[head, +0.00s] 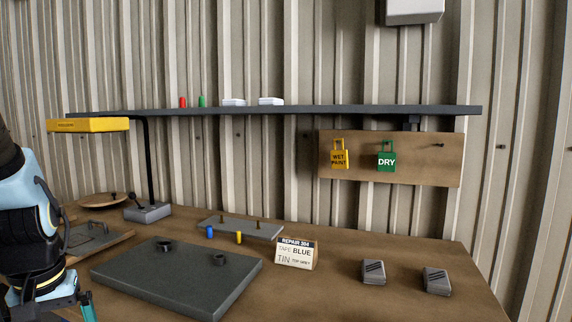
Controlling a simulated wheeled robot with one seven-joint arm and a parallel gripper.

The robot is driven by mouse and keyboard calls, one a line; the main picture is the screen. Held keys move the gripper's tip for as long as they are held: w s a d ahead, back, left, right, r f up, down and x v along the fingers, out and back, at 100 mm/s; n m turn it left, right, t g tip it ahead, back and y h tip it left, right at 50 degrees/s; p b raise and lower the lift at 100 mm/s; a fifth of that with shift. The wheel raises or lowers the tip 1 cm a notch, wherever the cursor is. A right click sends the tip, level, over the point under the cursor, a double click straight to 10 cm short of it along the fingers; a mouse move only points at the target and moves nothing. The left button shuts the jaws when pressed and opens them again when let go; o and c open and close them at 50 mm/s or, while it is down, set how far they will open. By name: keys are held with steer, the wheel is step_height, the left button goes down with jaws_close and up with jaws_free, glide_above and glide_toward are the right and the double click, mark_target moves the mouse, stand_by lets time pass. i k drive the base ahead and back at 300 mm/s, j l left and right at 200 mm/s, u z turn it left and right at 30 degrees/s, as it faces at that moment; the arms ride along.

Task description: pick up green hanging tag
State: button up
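The green hanging tag (387,160), marked DRY, hangs on the brown wooden board (445,172) under the shelf at the right. A yellow tag (339,157) marked WET PAINT hangs to its left on the same board. The end of my arm shows at the lower left edge, with my gripper (85,306) partly cut off by the frame's bottom edge. It is far from the green tag. I cannot see its fingertips clearly, nor whether it is open or holds anything.
A dark shelf (300,110) runs above the board. A dark grey plate (180,280) lies on the bench, with a small sign (296,254) to its right. Two grey blocks (373,272) (436,281) lie at the right. A lamp (88,125) stands at the left. Bench space below the board is mostly clear.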

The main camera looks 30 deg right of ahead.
mark_target(386, 161)
steer(key=z, duration=1.4)
